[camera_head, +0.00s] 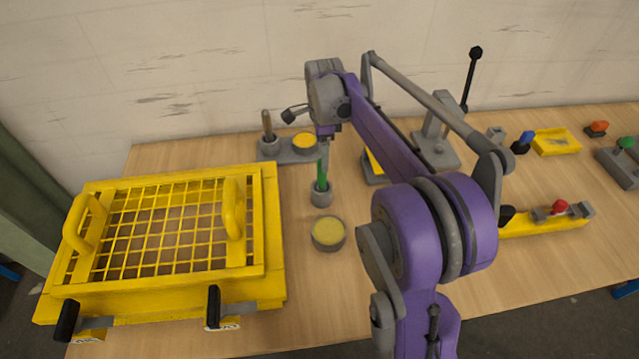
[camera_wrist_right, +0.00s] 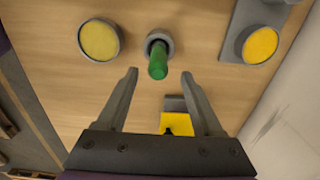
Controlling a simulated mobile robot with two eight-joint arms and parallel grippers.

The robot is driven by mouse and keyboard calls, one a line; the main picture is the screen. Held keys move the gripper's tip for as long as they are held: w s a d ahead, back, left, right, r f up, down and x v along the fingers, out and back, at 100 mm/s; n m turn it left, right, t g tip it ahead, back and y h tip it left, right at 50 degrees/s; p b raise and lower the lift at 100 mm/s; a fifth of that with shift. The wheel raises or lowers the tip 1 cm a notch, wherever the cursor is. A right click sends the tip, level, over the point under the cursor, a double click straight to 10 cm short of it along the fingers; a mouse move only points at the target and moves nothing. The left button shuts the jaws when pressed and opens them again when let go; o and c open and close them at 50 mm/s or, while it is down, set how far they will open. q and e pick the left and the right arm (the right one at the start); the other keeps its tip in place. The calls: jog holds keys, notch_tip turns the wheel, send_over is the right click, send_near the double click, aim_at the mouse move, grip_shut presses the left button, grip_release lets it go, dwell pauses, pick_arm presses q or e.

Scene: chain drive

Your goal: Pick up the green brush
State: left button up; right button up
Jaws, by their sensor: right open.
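The green brush (camera_head: 321,174) stands upright in a small grey holder (camera_head: 321,196) on the wooden table, right of the yellow grid box. In the right wrist view the green brush (camera_wrist_right: 158,62) points towards the camera, just beyond and between the fingertips. My right gripper (camera_wrist_right: 160,74) is open and empty, with a finger to either side of the brush and apart from it. In the head view my right gripper (camera_head: 326,136) hangs above and behind the brush, its fingers hard to make out. My left gripper is in neither view.
A round yellow-topped pot (camera_head: 328,233) stands in front of the brush. A grey base with a wooden-handled tool (camera_head: 267,126) and a yellow disc (camera_head: 304,142) is behind it. The yellow grid box (camera_head: 270,220) fills the left. A grey lever stand (camera_head: 436,145) is at the back right.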

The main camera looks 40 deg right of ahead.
aim_at(322, 178)
jog(key=f, duration=0.9)
jog(key=shift+a+f, duration=0.15)
jog(key=shift+a, duration=0.05)
grip_shut()
